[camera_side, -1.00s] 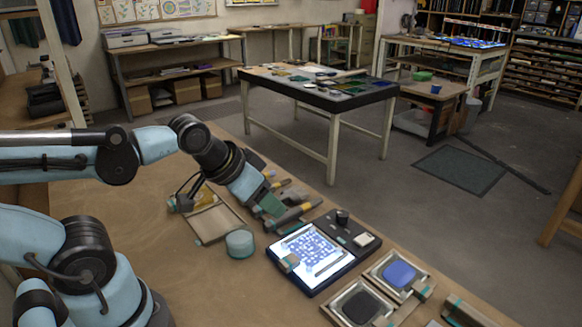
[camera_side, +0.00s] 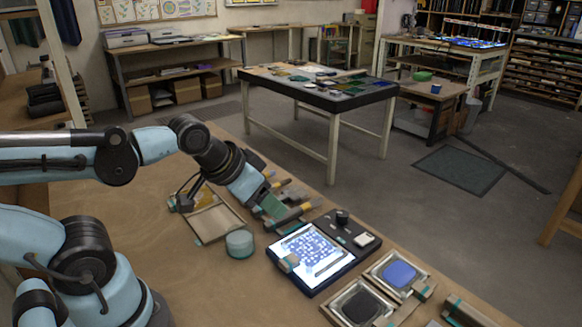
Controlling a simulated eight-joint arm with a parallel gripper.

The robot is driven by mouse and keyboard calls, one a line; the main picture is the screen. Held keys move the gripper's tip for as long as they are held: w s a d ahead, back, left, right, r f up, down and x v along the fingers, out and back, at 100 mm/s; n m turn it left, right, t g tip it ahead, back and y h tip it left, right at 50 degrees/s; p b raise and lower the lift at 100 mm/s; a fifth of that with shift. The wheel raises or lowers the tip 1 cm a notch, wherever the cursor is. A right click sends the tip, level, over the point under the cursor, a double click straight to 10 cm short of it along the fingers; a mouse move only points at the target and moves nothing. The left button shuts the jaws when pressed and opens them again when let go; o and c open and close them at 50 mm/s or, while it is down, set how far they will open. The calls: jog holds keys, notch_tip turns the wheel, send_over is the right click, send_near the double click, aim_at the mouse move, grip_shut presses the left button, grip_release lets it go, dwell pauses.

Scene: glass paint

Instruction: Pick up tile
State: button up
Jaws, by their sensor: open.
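My gripper (camera_side: 268,203) is at the end of the blue and black arm, low over tools at the back edge of the workbench. It is open; its fingers are small and hard to make out against the tools. A flat white tile with a blue pattern (camera_side: 312,248) lies on a brightly lit panel (camera_side: 324,276) to the right of my gripper, apart from it. A small clip-like block (camera_side: 289,263) sits at the panel's left edge. A greenish flat piece (camera_side: 272,206) shows right at the gripper; I cannot tell whether it touches the fingers.
A shallow wooden tray (camera_side: 213,222) and a round pale-teal container (camera_side: 239,243) stand left of the panel. A dark board (camera_side: 352,229) with a black knob lies behind it. Trays of blue (camera_side: 399,273) and black (camera_side: 361,304) paint stand right. The bench's front middle is clear.

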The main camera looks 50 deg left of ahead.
jog(key=g, duration=0.7)
send_over(285, 263)
jog(key=shift+f, duration=5.7)
grip_shut()
